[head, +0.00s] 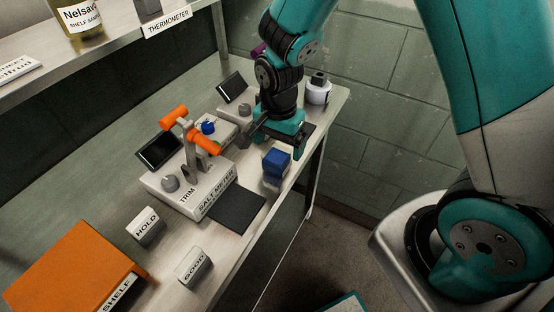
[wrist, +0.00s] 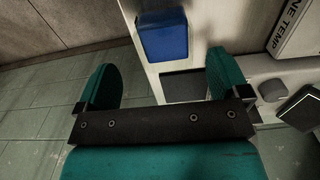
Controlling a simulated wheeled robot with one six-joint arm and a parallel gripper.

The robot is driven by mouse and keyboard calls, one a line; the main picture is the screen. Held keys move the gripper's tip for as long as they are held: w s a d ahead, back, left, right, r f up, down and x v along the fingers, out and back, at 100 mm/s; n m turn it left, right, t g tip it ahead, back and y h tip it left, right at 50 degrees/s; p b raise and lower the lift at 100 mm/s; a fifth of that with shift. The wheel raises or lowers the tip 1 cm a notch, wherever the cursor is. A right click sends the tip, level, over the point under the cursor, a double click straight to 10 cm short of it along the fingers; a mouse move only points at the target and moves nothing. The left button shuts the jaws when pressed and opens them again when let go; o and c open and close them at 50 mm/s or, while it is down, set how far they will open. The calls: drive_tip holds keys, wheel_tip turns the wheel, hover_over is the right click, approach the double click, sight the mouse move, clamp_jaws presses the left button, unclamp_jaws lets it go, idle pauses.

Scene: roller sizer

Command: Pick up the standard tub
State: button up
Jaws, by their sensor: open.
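A small tub with a blue top (head: 276,162) stands near the front edge of the bench; no label on it is readable. It also shows in the wrist view as a blue block (wrist: 164,40) at the upper middle. My gripper (head: 272,145) is just behind and above it in the head view. In the wrist view my gripper (wrist: 162,82) has its two teal fingers wide apart with nothing held between them. The blue tub lies ahead of the fingertips, apart from them. A round white tub (head: 318,93) stands at the bench's far end.
A salt meter (head: 190,187) with an orange-handled lever (head: 190,135) stands left of the blue tub, with a dark pad (head: 237,208) in front. HOLD (head: 146,224) and GOOD (head: 193,266) blocks and an orange box (head: 72,268) are nearer. A shelf (head: 110,55) overhangs the left.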

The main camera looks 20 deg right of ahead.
sight(276, 160)
drive_tip(key=shift+w+a+f+p, duration=0.15)
drive_tip(key=shift+f+p, duration=0.25)
drive_tip(key=shift+f, duration=1.2)
drive_tip(key=shift+w+f+p, duration=0.1)
drive_tip(key=shift+f+p, duration=0.3)
drive_tip(key=shift+f, duration=1.2)
drive_tip(key=c, duration=1.1)
drive_tip(key=shift+o, duration=0.2)
